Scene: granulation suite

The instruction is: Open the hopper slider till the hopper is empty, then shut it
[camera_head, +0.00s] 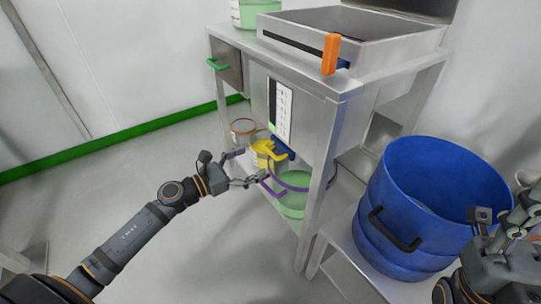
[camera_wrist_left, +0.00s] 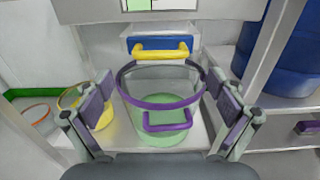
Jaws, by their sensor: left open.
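The grey metal hopper (camera_head: 345,25) is an open-topped box on a steel stand; its inside floor is not clearly seen. An orange upright handle (camera_head: 331,53) stands by the dark slot along its front side. Below the front panel is a blue block with a yellow bar handle (camera_wrist_left: 162,50), perhaps the slider; it also shows in the head view (camera_head: 268,149). A green bucket with a purple rim and handle (camera_wrist_left: 160,128) stands below it. My left gripper (camera_head: 250,168) is open and empty, its fingers apart in front of the yellow handle. My right gripper (camera_head: 506,217) is partly in view.
A yellow-rimmed pail (camera_wrist_left: 92,108) and an orange-rimmed pail (camera_wrist_left: 38,115) stand left of the green bucket. A large blue drum (camera_head: 420,205) stands at right on a low bench. A stand leg (camera_head: 318,190) rises beside the bucket. The floor at left is clear.

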